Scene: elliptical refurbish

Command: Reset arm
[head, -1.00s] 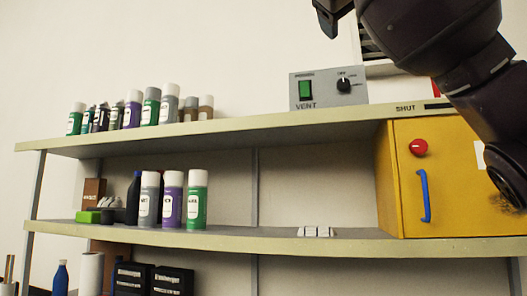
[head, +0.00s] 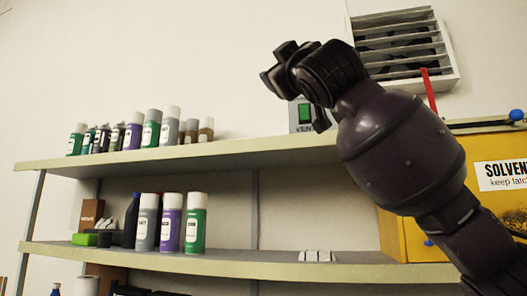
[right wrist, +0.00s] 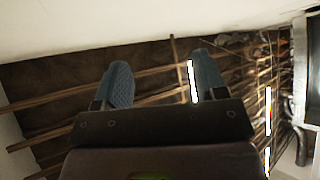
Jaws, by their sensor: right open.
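My right arm comes in from the right in the head view and is raised in front of the shelves. Its dark gripper (head: 285,68) is high up, in front of the wall above the top shelf. In the right wrist view the two blue-grey fingers of this gripper (right wrist: 160,78) stand wide apart with nothing between them. My left gripper is in neither view.
The top shelf (head: 240,150) carries several spray cans. A grey vent control box (head: 303,112) sits behind my arm, mostly hidden. A yellow solvent cabinet (head: 480,150) stands at the right, partly covered by my forearm. A slatted wall vent (head: 400,45) is above.

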